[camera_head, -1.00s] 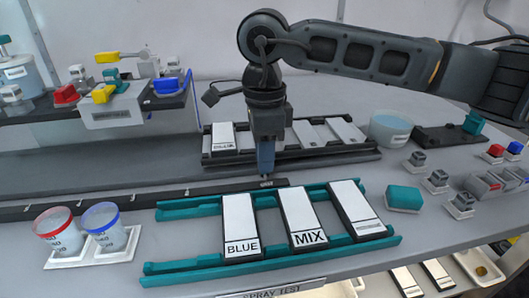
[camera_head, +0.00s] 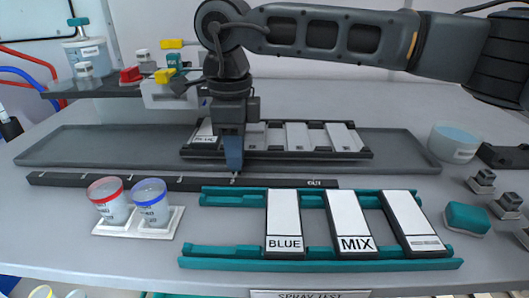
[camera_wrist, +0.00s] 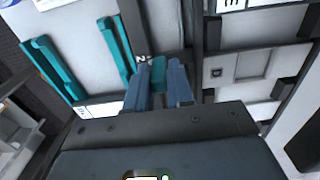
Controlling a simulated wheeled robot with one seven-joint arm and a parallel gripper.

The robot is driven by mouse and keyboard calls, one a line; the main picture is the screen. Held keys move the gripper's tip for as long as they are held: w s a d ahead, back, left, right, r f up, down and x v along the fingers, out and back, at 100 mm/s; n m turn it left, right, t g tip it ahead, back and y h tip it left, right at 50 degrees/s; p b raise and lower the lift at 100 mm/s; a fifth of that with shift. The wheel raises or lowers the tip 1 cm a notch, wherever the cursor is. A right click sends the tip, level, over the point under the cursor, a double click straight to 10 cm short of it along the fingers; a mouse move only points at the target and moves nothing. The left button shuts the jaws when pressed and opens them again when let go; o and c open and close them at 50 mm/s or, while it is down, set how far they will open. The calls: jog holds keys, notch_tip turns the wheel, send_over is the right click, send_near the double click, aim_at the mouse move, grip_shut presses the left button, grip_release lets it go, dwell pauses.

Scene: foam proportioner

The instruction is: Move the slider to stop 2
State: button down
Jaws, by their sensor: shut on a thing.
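The slider's track is a long dark rail (camera_head: 110,181) lying across the table in the head view. My gripper (camera_head: 234,174) points down at the rail, right of its middle. In the wrist view my gripper (camera_wrist: 158,85) has its blue fingers closed around a small teal piece (camera_wrist: 158,70), which appears to be the slider's knob. A small mark that looks like a 2 (camera_wrist: 141,58) shows beside the fingertips. The slider's body is mostly hidden by the fingers. Another mark, too small to read surely, shows near the rail's right end (camera_head: 315,183).
In front of the rail, a teal rack (camera_head: 235,262) holds panels labelled BLUE (camera_head: 284,215) and MIX (camera_head: 350,215) and a third panel. Red- and blue-rimmed cups (camera_head: 150,205) stand at left. A black rack (camera_head: 365,153) with panels sits behind my gripper.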

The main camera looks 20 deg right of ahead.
jog(key=shift+w+a, duration=0.15)
jog(key=shift+a, duration=0.05)
jog(key=c, duration=1)
grip_release()
jog(key=shift+c, duration=0.2)
jog(key=shift+r, duration=3.95)
